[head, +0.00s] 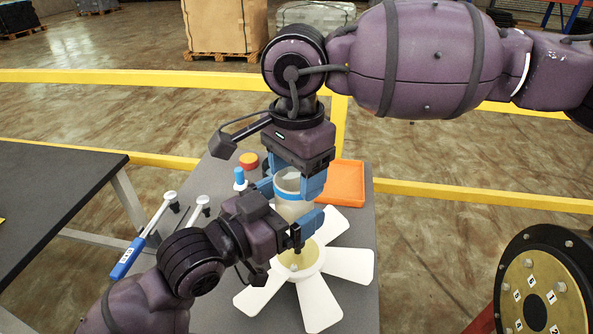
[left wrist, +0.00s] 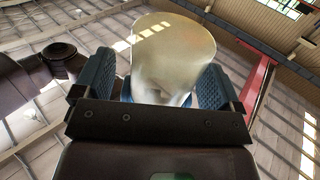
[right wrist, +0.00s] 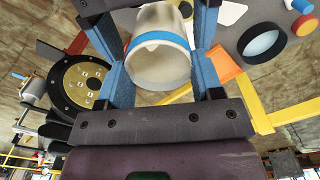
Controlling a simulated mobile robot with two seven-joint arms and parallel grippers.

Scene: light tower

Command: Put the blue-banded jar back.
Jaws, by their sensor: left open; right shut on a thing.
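The blue-banded jar (head: 291,208) is a pale cup-like vessel with a blue band near its upper end in the head view. My right gripper (head: 290,187) reaches down from above and is shut on it, near the band. In the right wrist view the jar (right wrist: 158,60) sits between the blue fingers, its open mouth facing the camera. My left gripper (head: 287,207) is open, its fingers on either side of the jar lower down. The left wrist view shows the jar's pale body (left wrist: 172,50) between the open fingers; contact there is unclear.
A white-bladed rotor (head: 319,300) with a yellowish hub lies on the grey table below the jar. An orange tray (head: 345,184) is behind it. A blue-handled tool (head: 128,258), a red-orange round piece (head: 249,160) and a blue-topped piece (head: 240,176) are to the left.

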